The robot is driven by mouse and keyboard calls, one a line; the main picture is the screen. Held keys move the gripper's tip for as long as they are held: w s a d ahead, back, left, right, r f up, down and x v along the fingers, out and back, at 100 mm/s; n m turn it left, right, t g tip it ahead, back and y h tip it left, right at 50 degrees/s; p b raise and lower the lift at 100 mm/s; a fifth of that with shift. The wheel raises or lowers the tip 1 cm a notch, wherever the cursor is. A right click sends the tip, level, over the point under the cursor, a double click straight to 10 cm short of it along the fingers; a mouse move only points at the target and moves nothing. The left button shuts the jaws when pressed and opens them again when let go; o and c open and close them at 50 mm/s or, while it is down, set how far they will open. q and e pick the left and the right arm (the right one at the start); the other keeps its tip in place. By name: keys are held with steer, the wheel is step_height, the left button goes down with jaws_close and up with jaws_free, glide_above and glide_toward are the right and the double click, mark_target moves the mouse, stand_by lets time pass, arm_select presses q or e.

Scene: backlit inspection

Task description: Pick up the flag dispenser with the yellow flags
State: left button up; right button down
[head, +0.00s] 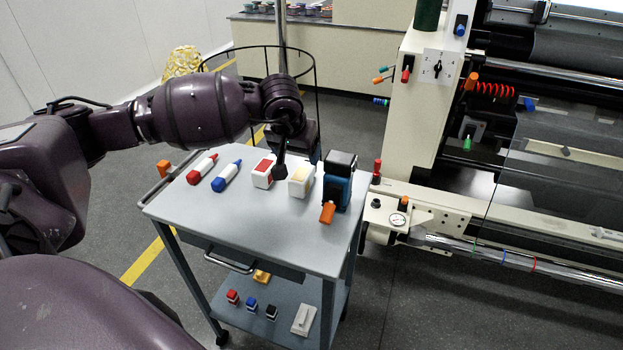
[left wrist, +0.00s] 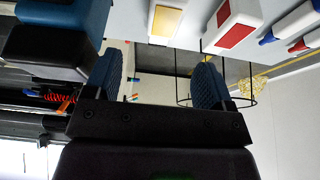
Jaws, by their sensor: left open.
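The flag dispenser with yellow flags (head: 301,181) is a small white box with a pale yellow top, standing on the grey trolley top (head: 290,235). In the left wrist view the yellow-flag dispenser (left wrist: 167,20) shows at the top edge, across the gap between the fingers. My left gripper (head: 295,162) is open and empty, just behind and above this dispenser. One dark finger hangs between it and the white dispenser with red flags (head: 262,174). Both blue-padded fingers of the left gripper (left wrist: 155,82) show apart in the wrist view. My right gripper is not in view.
A blue and black device (head: 337,182) with an orange part stands close right of the yellow-flag dispenser. A red marker (head: 202,168) and a blue marker (head: 226,176) lie to the left. The front of the trolley top is clear. A large machine (head: 440,120) stands at right.

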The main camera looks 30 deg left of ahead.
mark_target(301, 173)
arm_select(q)
steer(key=x, duration=0.5)
steer(key=shift+a+f, duration=0.25)
steer(key=shift+f, duration=0.2)
steer(key=shift+b+x, duration=0.4)
steer(key=shift+x, duration=1.75)
